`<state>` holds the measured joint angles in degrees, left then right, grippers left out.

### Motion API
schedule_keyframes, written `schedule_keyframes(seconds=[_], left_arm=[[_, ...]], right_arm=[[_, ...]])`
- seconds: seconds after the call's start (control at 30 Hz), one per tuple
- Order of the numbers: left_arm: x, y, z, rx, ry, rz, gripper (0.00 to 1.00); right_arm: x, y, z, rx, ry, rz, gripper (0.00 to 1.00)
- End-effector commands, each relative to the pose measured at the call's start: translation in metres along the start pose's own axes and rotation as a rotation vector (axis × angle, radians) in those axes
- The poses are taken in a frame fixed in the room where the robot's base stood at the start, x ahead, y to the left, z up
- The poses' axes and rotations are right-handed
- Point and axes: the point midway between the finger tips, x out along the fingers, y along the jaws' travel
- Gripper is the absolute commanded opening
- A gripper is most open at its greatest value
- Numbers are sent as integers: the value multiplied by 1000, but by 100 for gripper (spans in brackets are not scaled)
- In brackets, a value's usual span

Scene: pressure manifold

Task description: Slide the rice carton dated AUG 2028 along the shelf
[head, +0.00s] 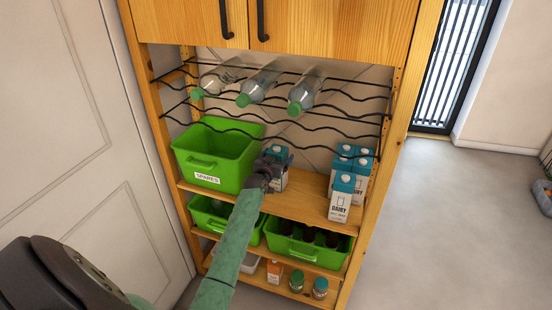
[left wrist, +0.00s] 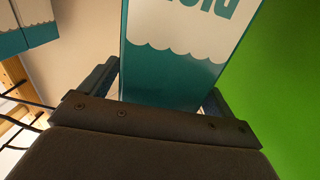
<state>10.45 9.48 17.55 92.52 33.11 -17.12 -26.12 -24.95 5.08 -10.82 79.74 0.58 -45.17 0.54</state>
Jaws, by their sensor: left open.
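A white and teal carton (head: 280,180) stands on the middle shelf (head: 300,200), just right of the green SPARES bin. My left gripper (head: 271,166) is open at this carton and hides part of it in the head view. In the left wrist view the carton (left wrist: 178,55) stands between the two spread fingers of the gripper (left wrist: 163,88). Its large lettering is cut off at the top edge, and no date can be read on it. I cannot tell whether the fingers touch it. My right gripper is not in view.
The SPARES bin (head: 215,155) is close on the left. Several DAIRY cartons (head: 341,200) stand at the shelf's right end, with bare shelf between. A wire rack with bottles (head: 305,92) hangs above. Green bins (head: 308,246) and jars (head: 320,287) are below.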

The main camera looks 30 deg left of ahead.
Motion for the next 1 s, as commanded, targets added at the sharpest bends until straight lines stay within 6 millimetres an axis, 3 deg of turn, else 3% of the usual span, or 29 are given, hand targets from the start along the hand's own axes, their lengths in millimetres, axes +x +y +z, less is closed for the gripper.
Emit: schedule_keyframes(seconds=[0.13,0.17,0.5,0.6,1.0], left_arm=[[0,0,0,0,0,0,89],[0,0,0,0,0,0,85],[0,0,0,0,0,0,18],[0,0,0,0,0,0,3],[-13,1,0,1,-1,0,3]], right_arm=[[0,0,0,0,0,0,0],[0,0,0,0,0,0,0],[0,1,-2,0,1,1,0],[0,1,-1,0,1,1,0],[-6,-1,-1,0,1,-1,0]])
